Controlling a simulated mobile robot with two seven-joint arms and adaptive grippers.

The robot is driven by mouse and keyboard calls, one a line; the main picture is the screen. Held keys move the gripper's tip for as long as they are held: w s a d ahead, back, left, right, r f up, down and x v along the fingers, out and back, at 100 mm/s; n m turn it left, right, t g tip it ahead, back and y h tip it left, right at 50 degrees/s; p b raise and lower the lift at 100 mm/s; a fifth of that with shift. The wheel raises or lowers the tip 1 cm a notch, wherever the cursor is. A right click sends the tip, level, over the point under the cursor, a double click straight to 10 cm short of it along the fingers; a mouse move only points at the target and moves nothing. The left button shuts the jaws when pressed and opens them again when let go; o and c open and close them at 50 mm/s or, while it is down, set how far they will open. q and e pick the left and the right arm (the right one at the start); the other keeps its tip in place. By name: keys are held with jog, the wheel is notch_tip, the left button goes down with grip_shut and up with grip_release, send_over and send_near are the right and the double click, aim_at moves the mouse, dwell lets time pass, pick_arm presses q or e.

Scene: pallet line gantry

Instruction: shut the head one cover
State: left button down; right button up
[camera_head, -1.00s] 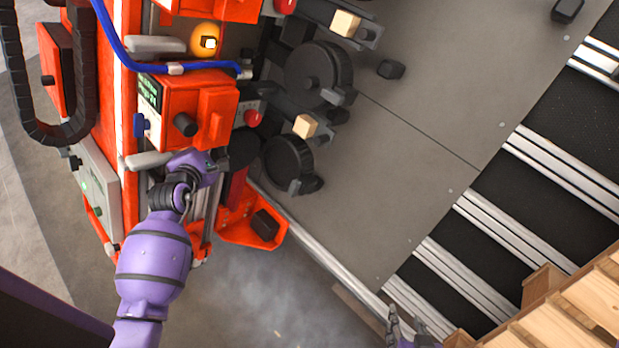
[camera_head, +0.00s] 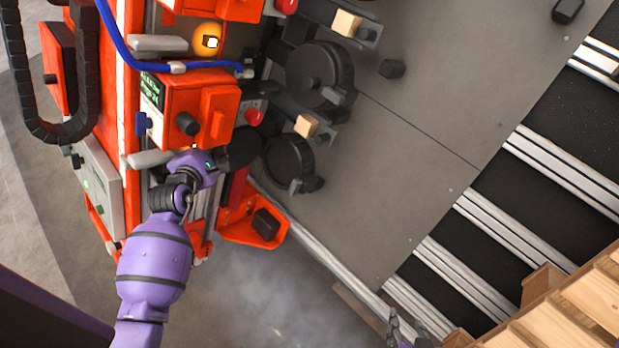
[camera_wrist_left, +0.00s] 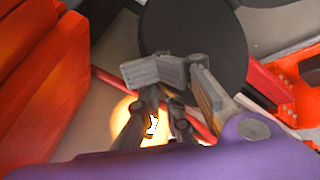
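The lower orange head housing (camera_head: 190,105), with a small dark screen, a black knob and a red button, is on the orange machine at left. I cannot tell for sure which part is its cover. A dark round disc (camera_head: 241,148) sits just below it; a large dark disc also fills the top of the left wrist view (camera_wrist_left: 195,45). My left gripper (camera_head: 215,163) is under the housing, beside the disc, mostly hidden. In the left wrist view its fingers (camera_wrist_left: 188,82) are near the disc; their closure is unclear. My right gripper (camera_head: 408,335) is open at the bottom edge, partly cut off.
A blue hose (camera_head: 120,50) and black cable chain (camera_head: 40,130) hang by the machine. Black wheels (camera_head: 318,75) jut out to its right. An orange bracket (camera_head: 255,228) sits below. Grey plate (camera_head: 430,110) and a wooden pallet (camera_head: 590,300) lie right. An amber glow shows behind the left fingers.

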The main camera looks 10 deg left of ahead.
pick_arm(q)
jog(key=shift+s+d, duration=0.45)
jog(key=shift+s, duration=0.05)
jog(key=shift+s+d+r+p, duration=0.1)
jog(key=shift+s+d+p, duration=0.75)
jog(key=shift+s+d, duration=0.65)
pick_arm(e)
jog(key=shift+w+r+t, duration=0.15)
jog(key=shift+w+r, duration=0.45)
jog(key=shift+r, duration=0.2)
jog(key=shift+w+r+t, duration=0.15)
jog(key=shift+w+r, duration=0.45)
jog(key=shift+r, duration=0.15)
pick_arm(q)
jog(key=shift+d, duration=0.15)
jog(key=shift+s+d+p, duration=0.2)
jog(key=shift+s+d, duration=0.3)
jog(key=shift+d, duration=0.4)
jog(key=shift+s+d+p, duration=0.2)
jog(key=shift+s+d, duration=0.25)
jog(key=shift+d, duration=0.4)
pick_arm(e)
jog(key=shift+w+r, duration=0.5)
jog(key=shift+r, duration=0.2)
pick_arm(q)
jog(key=shift+f, duration=0.2)
jog(key=shift+d, duration=0.1)
